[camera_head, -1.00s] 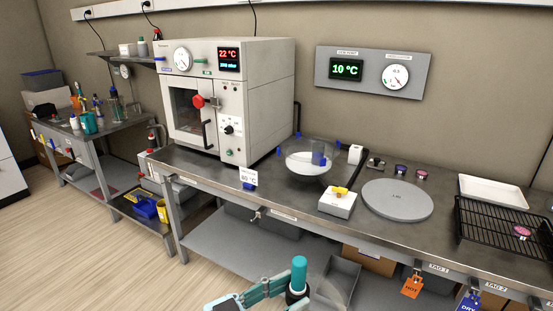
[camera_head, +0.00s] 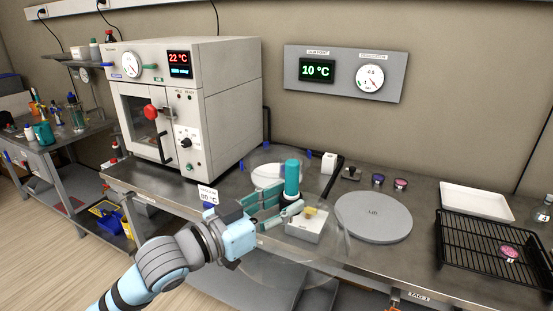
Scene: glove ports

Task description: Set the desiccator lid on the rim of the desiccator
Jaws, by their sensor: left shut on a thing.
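My left gripper (camera_head: 288,208) reaches in from the lower left and is shut on the teal knob (camera_head: 292,178) of the desiccator lid. The lid (camera_head: 300,262) is clear glass, and its faint round outline shows below the gripper, over the bench's front edge. The desiccator (camera_head: 268,175) is a clear bowl with a white plate inside, on the bench behind the gripper. The knob and fingers hide part of its right front. The lid looks apart from the rim, nearer to me. My right gripper is not in view.
A white box with a yellow top (camera_head: 306,224) stands just right of the gripper, seen partly through the lid. The vacuum oven (camera_head: 185,105) stands left of the desiccator. A black rack (camera_head: 492,250) is at far right.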

